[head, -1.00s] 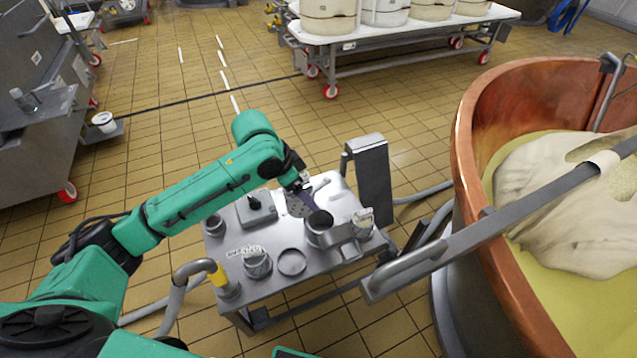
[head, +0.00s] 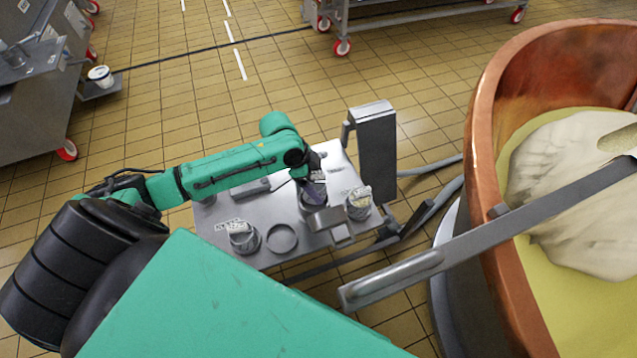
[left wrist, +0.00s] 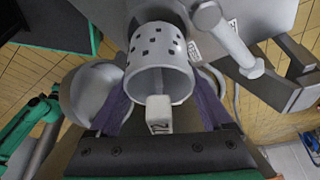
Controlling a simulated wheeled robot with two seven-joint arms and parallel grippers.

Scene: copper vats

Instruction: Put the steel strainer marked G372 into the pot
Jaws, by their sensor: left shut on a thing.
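My left gripper (head: 313,190) is low over the metal cart (head: 215,225), its purple fingers either side of a steel strainer. In the left wrist view, the gripper (left wrist: 162,108) is shut on this strainer (left wrist: 160,62), a short cylinder with rows of square holes and its open end toward the camera. A small pale tag (left wrist: 159,113) hangs at its near rim; I cannot read it. In the head view a pot (head: 313,208) lies right under the fingers, partly hidden; I cannot tell whether the strainer is inside it. My right gripper is not in view.
Two tagged containers (head: 243,239) (head: 359,206) and a round ring-shaped item (head: 282,239) stand on the cart. A grey upright box (head: 375,155) rises at its back right. The copper vat (head: 485,150) and a long metal bar (head: 440,258) are at right.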

